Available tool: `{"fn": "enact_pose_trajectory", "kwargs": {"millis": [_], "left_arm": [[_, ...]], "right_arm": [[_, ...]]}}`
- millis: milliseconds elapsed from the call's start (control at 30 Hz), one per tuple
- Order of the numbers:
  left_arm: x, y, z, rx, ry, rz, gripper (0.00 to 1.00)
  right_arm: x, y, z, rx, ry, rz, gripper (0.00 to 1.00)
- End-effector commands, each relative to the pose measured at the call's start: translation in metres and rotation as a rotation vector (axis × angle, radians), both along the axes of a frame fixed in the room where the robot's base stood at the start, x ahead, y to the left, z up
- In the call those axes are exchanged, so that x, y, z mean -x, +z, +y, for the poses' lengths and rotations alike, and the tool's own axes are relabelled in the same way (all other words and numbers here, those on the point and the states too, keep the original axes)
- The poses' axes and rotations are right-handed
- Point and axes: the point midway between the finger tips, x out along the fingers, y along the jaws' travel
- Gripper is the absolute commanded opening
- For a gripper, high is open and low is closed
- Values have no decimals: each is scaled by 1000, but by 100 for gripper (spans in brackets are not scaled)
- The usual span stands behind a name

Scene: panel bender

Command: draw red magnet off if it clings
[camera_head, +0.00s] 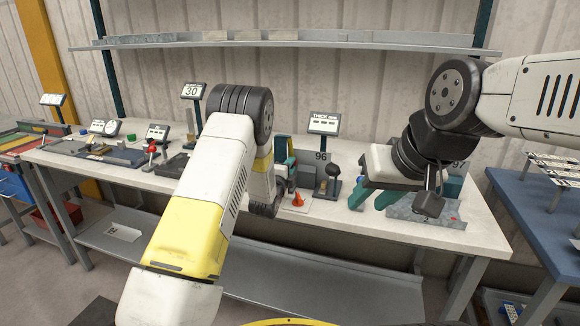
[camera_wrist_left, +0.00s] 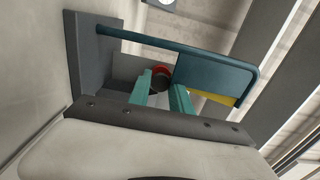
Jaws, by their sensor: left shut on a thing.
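The red magnet (camera_wrist_left: 160,78) shows in the left wrist view as a small round dark piece with a red rim, between the two teal fingertips of my left gripper (camera_wrist_left: 162,92). My left gripper is shut on it. Beyond the fingers in the wrist view is a grey plate (camera_wrist_left: 126,68), beside a teal panel (camera_wrist_left: 215,75) with a yellow edge. I cannot tell whether the magnet touches the plate. My right gripper (camera_head: 373,198) is open above the right part of the bench, its teal fingers apart.
A bent metal sheet (camera_head: 440,214) lies under my right gripper on the white bench (camera_head: 340,222). A blue table (camera_head: 535,205) stands at right.

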Motion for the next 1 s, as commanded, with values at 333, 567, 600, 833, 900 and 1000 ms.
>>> {"fn": "enact_pose_trajectory", "kwargs": {"millis": [333,567,600,833,900,1000], "left_arm": [[9,3,2,-27,-2,76,0],[25,3,7,-65,-1,196,0],[26,3,8,-64,-1,195,0],[26,5,8,-61,-1,189,0],[26,5,8,-61,-1,188,26],[26,5,8,-61,0,188,32]], "right_arm": [[0,0,0,0,0,0,36],[0,0,0,0,0,0,36],[0,0,0,0,0,0,36],[0,0,0,0,0,0,36],[0,0,0,0,0,0,36],[0,0,0,0,0,0,36]]}}
